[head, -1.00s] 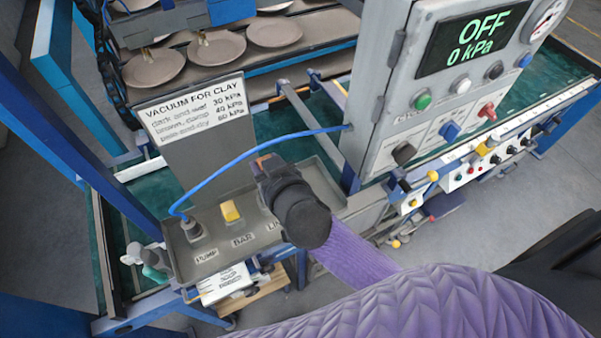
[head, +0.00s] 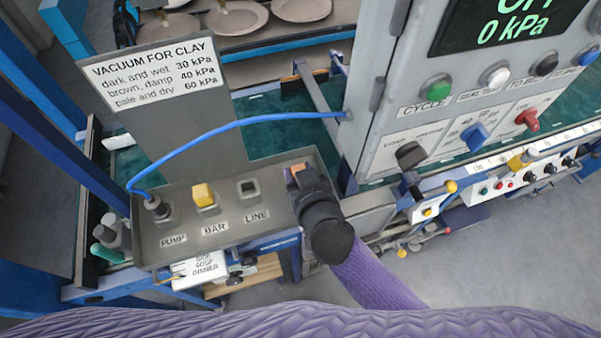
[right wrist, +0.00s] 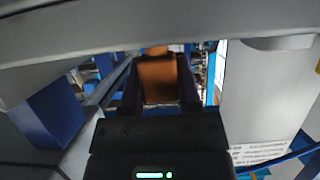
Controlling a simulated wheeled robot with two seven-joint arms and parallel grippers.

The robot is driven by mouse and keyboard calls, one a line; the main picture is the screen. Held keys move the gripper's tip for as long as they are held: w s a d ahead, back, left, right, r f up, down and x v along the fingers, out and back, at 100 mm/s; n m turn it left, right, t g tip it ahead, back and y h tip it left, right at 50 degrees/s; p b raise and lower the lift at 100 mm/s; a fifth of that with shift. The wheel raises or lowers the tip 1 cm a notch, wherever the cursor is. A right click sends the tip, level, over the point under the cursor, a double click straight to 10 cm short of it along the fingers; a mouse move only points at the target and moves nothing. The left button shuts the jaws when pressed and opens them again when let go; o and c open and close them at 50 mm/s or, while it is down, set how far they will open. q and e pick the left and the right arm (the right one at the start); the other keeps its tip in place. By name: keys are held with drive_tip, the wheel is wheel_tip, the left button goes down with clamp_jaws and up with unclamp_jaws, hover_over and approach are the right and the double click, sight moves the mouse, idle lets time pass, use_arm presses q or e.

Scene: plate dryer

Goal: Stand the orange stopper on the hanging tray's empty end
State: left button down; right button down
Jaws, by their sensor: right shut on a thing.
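The orange stopper (head: 297,169) is between the fingers of my right gripper (head: 303,178). In the right wrist view the stopper (right wrist: 158,80) fills the gap between the dark fingers (right wrist: 158,95). The grey hanging tray (head: 190,252) has PUMP, BAR and LINE places in a row. My right gripper is over the tray's right end, to the right of LINE, and my wrist hides much of that end. I cannot tell whether the stopper touches the tray floor. My left gripper is not in view.
A yellow plug (head: 203,195) stands at BAR, and the LINE socket (head: 249,188) is open. A sign panel (head: 160,80) rises behind the tray.

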drive_tip(key=shift+c, duration=1.6)
unclamp_jaws()
drive_tip(key=shift+f, duration=0.1)
drive_tip(key=shift+s+d+r, duration=0.1)
drive_tip(key=shift+s+r, duration=0.1)
drive_tip(key=shift+r, duration=0.15)
drive_tip(key=p+v, duration=0.4)
drive_tip(key=v, duration=0.8)
drive_tip(key=s+d+f+g+h, duration=0.1)
drive_tip(key=s+d+f+g, duration=0.15)
drive_tip(key=f, duration=0.55)
drive_tip(key=s+d+f+g+h, duration=0.1)
drive_tip(key=d+f+g, duration=0.15)
drive_tip(key=f, duration=0.65)
drive_tip(key=s+d+f+g+h, duration=0.1)
drive_tip(key=s+d+f+g, duration=0.2)
drive_tip(key=s+f, duration=0.3)
drive_tip(key=s+d+f+m+g+h, duration=0.1)
drive_tip(key=s+d+f+g, duration=0.2)
drive_tip(key=s, duration=0.8)
wheel_tip(320, 180, down, 4)
drive_tip(key=d, duration=0.2)
drive_tip(key=shift+d+g, duration=0.25)
drive_tip(key=shift+g, duration=0.15)
